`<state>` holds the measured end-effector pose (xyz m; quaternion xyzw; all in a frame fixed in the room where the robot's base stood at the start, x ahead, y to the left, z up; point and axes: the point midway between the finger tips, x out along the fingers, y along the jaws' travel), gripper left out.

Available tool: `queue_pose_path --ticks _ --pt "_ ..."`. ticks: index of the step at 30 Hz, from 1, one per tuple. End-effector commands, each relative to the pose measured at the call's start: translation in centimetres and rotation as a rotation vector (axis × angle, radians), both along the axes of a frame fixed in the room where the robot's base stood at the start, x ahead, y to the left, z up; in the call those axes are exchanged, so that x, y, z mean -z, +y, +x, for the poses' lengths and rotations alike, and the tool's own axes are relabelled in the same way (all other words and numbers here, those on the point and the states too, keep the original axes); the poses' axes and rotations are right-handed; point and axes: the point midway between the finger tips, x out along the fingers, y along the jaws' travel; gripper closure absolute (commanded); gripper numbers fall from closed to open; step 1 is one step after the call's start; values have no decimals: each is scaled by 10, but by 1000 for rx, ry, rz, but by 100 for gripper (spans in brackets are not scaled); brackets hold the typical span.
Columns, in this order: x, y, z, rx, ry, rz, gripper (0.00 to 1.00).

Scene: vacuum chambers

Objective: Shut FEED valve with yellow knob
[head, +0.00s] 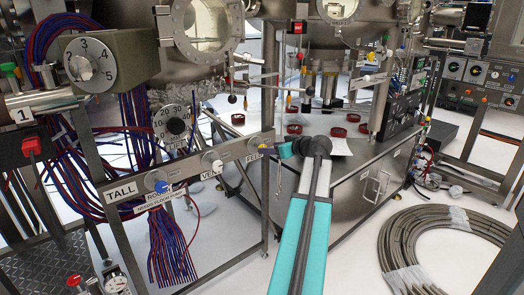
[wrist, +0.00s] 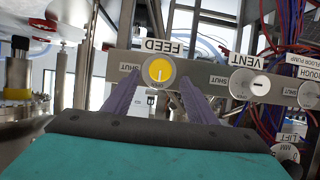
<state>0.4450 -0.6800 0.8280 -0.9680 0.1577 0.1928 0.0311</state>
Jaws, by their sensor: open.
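The FEED valve's round yellow knob (wrist: 158,72) shows on a grey metal bar in the wrist view, upside down. A pale mark on its face points down in that picture. A SHUT label (wrist: 129,67) is to its left; a small label below it is hard to read. My gripper (wrist: 159,80) is open, with one purple-grey finger on each side of the knob; I cannot tell whether either touches it. In the head view, my gripper (head: 285,149) is at the right end of the bar, by the FEED label (head: 254,143), and the knob is mostly hidden.
The VENT knob (wrist: 258,84) and ROUGH knob (wrist: 311,94) are on the same bar (head: 190,170). Red and blue cables (head: 170,240) hang behind it. A steel chamber (head: 345,200) stands close to my arm. A coiled hose (head: 440,250) lies on the floor at right.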

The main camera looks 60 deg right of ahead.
Motion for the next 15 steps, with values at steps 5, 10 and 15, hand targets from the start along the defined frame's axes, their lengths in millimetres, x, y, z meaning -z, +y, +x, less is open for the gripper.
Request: queue_pose_path --ticks 5,10,15 --pt "11 -9 24 -2 0 1 48" --pt "19 -15 42 -1 0 1 48" --pt "23 -17 52 -1 0 1 48"
